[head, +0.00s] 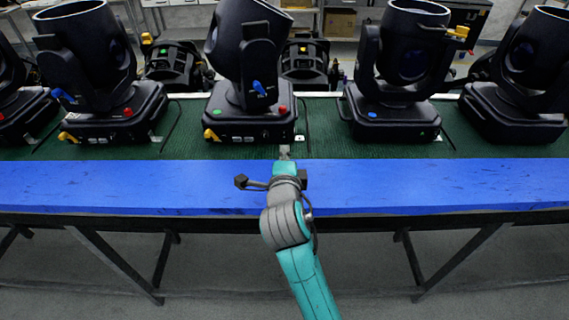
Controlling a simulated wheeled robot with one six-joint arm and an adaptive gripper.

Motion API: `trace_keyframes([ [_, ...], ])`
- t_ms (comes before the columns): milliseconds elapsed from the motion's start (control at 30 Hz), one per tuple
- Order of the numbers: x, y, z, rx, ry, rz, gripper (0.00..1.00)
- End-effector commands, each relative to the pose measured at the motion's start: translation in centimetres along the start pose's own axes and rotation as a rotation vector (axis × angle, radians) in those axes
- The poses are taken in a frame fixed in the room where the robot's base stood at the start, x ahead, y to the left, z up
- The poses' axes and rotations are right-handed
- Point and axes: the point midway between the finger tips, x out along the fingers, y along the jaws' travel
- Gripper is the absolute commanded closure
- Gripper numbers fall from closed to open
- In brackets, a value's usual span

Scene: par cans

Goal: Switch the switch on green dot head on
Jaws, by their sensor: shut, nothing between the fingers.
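Black moving-head lights stand in a row on the green bench top. The middle head (245,115) has a green dot (217,112) at the left of its base and a red dot (282,110) at the right. Small light markings show low on its front face, too small to tell which is the switch. My gripper (284,152) is shut and empty, just in front of the base's right part and above the bench's front edge. It appears apart from the base. The right-hand head (390,110) has a blue dot at its left and a small green spot at its right.
A blue board (430,183) runs along the bench front. Gaps between the heads show bare green top (318,130). More lights stand behind.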

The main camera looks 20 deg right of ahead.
Motion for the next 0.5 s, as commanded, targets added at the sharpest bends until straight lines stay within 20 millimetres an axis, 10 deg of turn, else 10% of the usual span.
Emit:
trace_keyframes([
  [500,5.6,-1.2,0.0,0.000,0.000,0.000,1.00],
])
